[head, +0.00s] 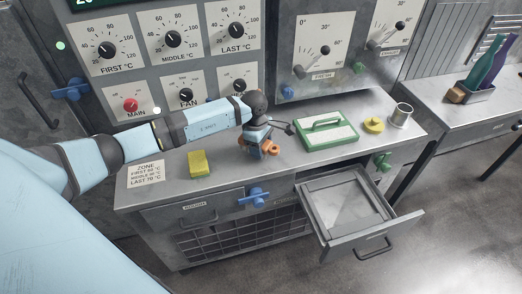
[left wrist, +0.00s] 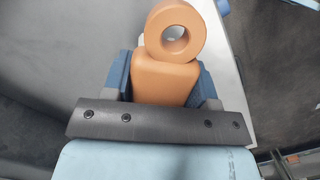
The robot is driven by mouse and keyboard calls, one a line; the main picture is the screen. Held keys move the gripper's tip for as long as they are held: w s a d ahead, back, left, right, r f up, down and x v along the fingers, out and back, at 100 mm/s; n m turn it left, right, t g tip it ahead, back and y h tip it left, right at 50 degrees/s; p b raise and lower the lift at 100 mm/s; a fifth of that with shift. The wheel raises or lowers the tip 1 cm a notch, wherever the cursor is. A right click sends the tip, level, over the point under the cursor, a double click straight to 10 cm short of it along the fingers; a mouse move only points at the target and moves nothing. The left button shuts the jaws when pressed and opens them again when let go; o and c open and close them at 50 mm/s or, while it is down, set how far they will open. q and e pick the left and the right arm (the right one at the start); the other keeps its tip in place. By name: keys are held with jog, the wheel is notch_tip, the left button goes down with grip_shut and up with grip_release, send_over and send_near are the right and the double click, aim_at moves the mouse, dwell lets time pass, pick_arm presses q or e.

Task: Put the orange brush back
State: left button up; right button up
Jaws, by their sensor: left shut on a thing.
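The orange brush (head: 273,149) is at my left gripper (head: 258,150), above or at the front part of the metal counter (head: 225,185). In the left wrist view the brush (left wrist: 167,80) sits between the two blue fingers of my left gripper (left wrist: 165,85), which is shut on it. Its ring-shaped end points away from the gripper. I cannot tell whether the brush touches the counter. My right gripper is in neither view.
A yellow block (head: 199,164), green-framed tray (head: 325,135), yellow knob-like piece (head: 373,125) and metal cup (head: 401,114) stand on the counter. An open drawer (head: 350,210) juts out below. Blue (head: 254,197) and green (head: 381,161) valve handles stick out in front.

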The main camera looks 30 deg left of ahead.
pick_arm(q)
notch_tip(320, 180, down, 2)
jog(key=shift+f, duration=0.1)
jog(key=shift+f, duration=0.2)
jog(key=o, duration=1)
jog(key=shift+r, duration=0.1)
